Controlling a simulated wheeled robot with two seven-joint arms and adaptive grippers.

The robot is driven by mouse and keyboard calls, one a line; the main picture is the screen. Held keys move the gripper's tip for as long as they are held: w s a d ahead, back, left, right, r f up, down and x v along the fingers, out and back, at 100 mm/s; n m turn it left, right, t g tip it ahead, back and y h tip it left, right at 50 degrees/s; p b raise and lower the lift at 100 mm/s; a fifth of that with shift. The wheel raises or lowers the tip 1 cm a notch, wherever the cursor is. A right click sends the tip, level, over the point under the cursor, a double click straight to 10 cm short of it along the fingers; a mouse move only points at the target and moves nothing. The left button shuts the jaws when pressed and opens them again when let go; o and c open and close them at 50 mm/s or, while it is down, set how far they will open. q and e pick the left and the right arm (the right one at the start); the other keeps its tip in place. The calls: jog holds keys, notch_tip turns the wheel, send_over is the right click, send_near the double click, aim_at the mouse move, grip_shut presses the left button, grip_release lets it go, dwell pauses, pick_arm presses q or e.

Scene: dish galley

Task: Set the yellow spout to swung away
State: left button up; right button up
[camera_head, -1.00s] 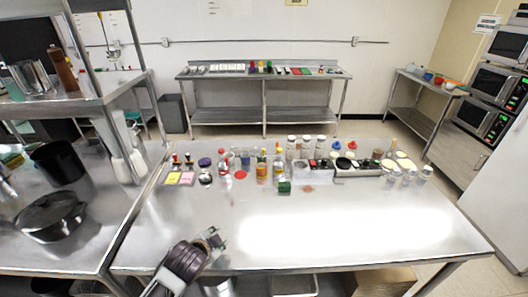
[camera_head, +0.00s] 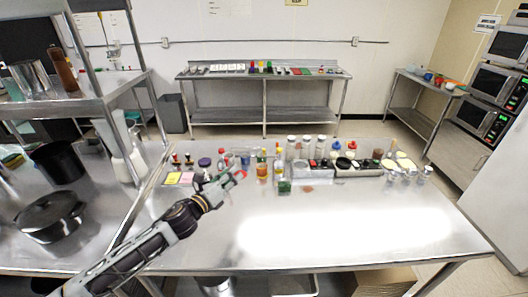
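I cannot single out the yellow spout for certain. Yellow tops show on a bottle with an orange label (camera_head: 262,168) and on a taller bottle just right of it (camera_head: 279,166), in the row along the back of the steel table. My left gripper (camera_head: 238,174) is over the table, just left of and in front of these bottles. Its fingers are small here, and whether they are open cannot be told. It hides part of the red disc and small items behind it. My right gripper is not in view.
A green block (camera_head: 284,187) stands in front of the bottles. Yellow and pink cards (camera_head: 179,178) lie at the table's back left. Jars and dark bins (camera_head: 358,168) fill the back right. The front of the steel table (camera_head: 330,230) is clear. A black pan (camera_head: 50,215) is at left.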

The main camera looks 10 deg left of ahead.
pick_arm(q)
jog(key=shift+w+a+r+m+g+h, duration=0.1)
jog(key=shift+w+r+m+g+h, duration=0.3)
jog(key=shift+m, duration=1.15)
jog(key=shift+w+a+r+m+g+h, duration=0.15)
jog(key=shift+r+m+h, duration=0.3)
jog(key=shift+m+h, duration=0.75)
jog(key=shift+w+r+m+g+h, duration=0.1)
jog(key=shift+r+m+g+h, duration=0.3)
jog(key=shift+m, duration=1.45)
jog(key=shift+r+m, duration=0.1)
jog(key=shift+m, duration=0.3)
jog(key=shift+r, duration=0.1)
